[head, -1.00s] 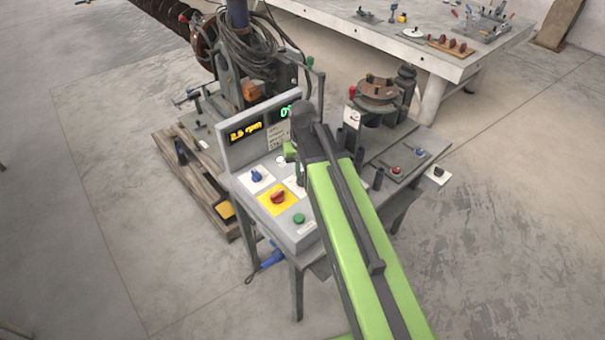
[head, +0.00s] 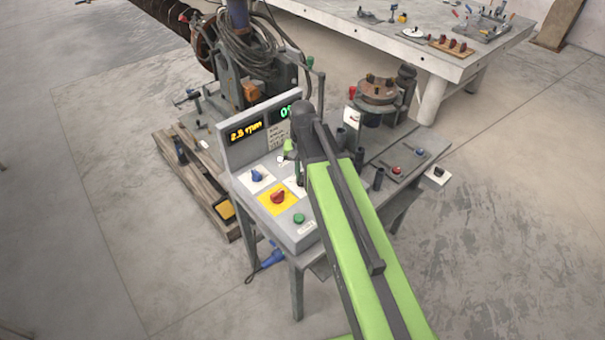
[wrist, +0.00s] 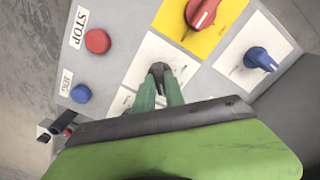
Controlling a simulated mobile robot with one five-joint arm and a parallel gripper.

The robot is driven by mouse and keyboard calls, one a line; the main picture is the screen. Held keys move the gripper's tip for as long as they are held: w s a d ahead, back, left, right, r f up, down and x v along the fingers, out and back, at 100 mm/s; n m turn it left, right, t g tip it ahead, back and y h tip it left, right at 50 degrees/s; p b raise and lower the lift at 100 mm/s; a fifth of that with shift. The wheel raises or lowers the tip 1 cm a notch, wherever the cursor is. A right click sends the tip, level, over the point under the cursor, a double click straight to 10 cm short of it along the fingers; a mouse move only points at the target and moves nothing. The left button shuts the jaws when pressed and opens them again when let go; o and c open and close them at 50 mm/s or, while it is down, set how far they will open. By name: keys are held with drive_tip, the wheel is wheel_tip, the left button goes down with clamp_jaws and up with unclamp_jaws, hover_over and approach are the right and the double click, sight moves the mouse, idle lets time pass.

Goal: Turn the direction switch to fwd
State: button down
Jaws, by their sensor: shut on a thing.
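The direction switch appears to be the small dark knob (wrist: 158,70) on a white plate (wrist: 148,52) in the wrist view. My gripper (wrist: 159,84) has its two green fingers closed around this knob. The knob's sides are partly hidden by the fingers, and its plate's lettering is too small to read.
The panel also carries a red knob (head: 278,197) on yellow, a blue knob (head: 256,176) and a green button (head: 299,218). The wrist view shows a red button (wrist: 97,40) labelled STOP and a blue button (wrist: 80,93). A display box (head: 246,130) rises behind.

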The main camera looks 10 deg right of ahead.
sight(302, 176)
drive_tip(key=c, duration=1.4)
unclamp_jaws()
wheel_tip(302, 176, up, 18)
drive_tip(key=p, duration=1.7)
drive_tip(key=shift+f, duration=0.25)
